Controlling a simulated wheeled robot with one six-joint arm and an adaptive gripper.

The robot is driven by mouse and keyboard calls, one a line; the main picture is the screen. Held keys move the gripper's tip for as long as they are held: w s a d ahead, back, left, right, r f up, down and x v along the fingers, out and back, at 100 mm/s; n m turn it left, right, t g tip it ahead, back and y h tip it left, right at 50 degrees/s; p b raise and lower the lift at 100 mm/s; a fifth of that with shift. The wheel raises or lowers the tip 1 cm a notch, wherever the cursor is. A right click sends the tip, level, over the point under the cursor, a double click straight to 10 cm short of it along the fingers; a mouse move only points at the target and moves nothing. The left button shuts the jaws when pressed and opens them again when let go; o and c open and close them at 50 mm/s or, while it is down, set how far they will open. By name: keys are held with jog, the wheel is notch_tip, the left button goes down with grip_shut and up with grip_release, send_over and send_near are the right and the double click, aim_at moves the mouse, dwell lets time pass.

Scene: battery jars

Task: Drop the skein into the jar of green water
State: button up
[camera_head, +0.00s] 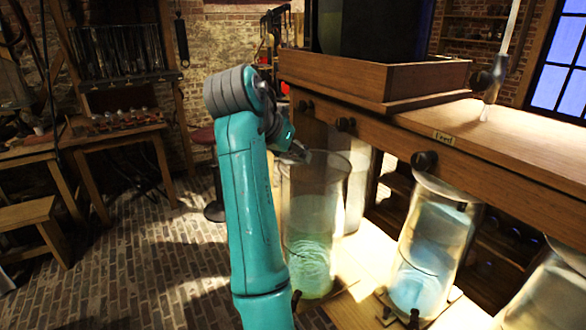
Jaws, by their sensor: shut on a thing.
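The jar of green water (316,215) is a tall clear glass cylinder standing right of my arm, under the edge of the wooden bench. Its green, swirled contents show in the lower part. My gripper (303,154) is at the near left of this jar's open rim, pointing right. It is small in the picture and partly behind my teal arm. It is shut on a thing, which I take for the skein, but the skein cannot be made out. I cannot tell whether the gripper is over the mouth or just beside it.
A jar of blue water (429,250) stands to the right, with another jar (550,292) at the right edge. The wooden bench (520,135) with dark knobs overhangs the jars and carries a wooden tray (400,80). A stool and worktable stand left; brick floor (150,260) there is open.

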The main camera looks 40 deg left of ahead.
jog(key=shift+f, duration=2.05)
jog(key=shift+f, duration=0.1)
jog(key=o, duration=1)
